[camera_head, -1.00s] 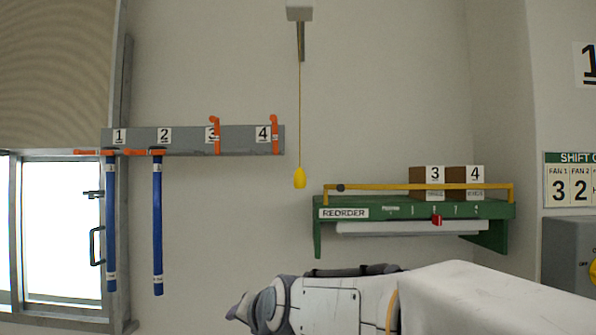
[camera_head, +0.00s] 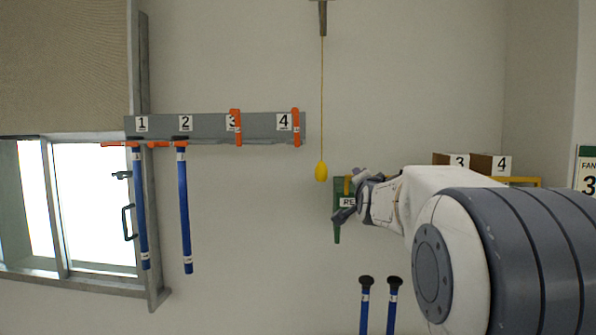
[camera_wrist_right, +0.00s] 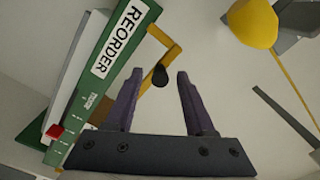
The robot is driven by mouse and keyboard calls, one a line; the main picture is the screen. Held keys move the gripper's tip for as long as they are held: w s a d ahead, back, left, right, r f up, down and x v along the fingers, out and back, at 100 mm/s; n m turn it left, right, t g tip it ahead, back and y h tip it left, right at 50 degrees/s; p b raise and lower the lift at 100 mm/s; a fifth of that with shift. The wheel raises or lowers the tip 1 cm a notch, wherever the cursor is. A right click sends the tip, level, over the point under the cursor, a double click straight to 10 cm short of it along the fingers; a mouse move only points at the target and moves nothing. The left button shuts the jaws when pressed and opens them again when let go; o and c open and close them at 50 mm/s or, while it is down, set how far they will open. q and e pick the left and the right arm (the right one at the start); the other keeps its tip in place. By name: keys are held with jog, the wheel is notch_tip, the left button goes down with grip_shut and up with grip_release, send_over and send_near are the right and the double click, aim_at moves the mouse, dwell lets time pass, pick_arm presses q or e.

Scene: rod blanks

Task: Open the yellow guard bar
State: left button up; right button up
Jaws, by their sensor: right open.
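The yellow guard bar (camera_head: 515,181) runs along the front of the green shelf (camera_head: 338,227) marked REORDER, and my right arm hides most of it in the head view. In the right wrist view, the bar's end (camera_wrist_right: 168,38) and a dark knob (camera_wrist_right: 160,75) show beside the green shelf (camera_wrist_right: 112,50). My right gripper (camera_wrist_right: 159,84) is open, and the knob appears between its fingertips; I cannot tell whether they touch it. In the head view this gripper (camera_head: 348,195) is at the shelf's left end. My left gripper is not in view.
A yellow pull handle (camera_head: 321,171) hangs on a cord just left of the shelf, close to my right gripper. A grey rack (camera_head: 205,128) holds blue rods (camera_head: 184,210) on the left. Two more blue rods (camera_head: 365,300) stand below. Brown boxes (camera_head: 480,165) sit on the shelf.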

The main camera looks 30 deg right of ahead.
jog(key=shift+p+x, duration=0.35)
jog(key=shift+x, duration=0.7)
